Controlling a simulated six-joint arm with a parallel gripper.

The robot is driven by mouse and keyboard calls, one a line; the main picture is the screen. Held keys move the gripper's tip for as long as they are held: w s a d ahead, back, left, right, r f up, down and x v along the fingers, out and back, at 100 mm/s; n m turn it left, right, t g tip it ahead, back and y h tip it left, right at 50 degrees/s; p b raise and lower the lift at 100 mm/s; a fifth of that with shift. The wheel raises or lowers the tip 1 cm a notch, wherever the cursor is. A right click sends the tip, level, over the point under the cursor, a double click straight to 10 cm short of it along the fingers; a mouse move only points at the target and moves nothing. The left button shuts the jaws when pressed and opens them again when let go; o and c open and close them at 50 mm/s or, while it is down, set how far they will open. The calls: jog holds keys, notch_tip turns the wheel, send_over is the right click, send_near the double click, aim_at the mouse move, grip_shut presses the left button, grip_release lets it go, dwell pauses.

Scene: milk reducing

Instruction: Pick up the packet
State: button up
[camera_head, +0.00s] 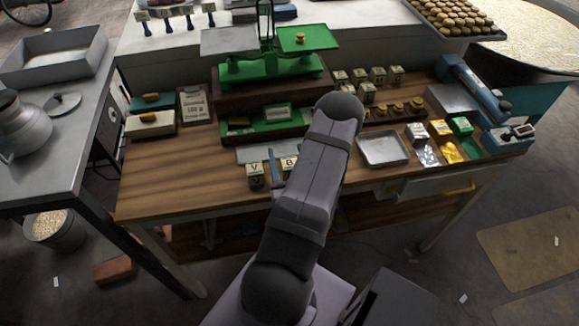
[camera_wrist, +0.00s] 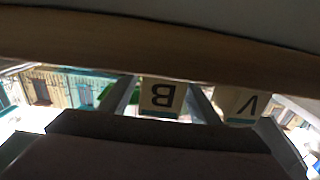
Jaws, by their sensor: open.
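My gripper (camera_wrist: 163,100) is open at the front edge of the wooden table. Its two grey fingers stand on either side of a cream box marked B (camera_wrist: 161,97). In the head view one blue-grey finger shows between the box marked B (camera_head: 289,164) and the box marked V (camera_head: 255,174); my arm hides the other finger. The V box also shows in the wrist view (camera_wrist: 242,104). A silver packet (camera_head: 428,155), a yellow packet (camera_head: 452,153) and a green packet (camera_head: 470,147) lie at the table's right, well away from my gripper. Which packet the task means is unclear.
A green balance scale (camera_head: 272,68) stands on a wooden base behind my arm. An empty metal tray (camera_head: 384,149) lies right of it. Small boxes and brass weights (camera_head: 399,108) stand behind the tray. The wooden tabletop (camera_head: 165,180) is clear at left.

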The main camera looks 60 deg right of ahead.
jog(key=shift+w+d, duration=0.2)
jog(key=c, duration=1.2)
jog(key=shift+r, duration=0.1)
jog(key=shift+r, duration=0.8)
notch_tip(320, 180, up, 8)
jog(key=p, duration=0.5)
jog(key=shift+r+p, duration=0.15)
jog(key=shift+p, duration=0.15)
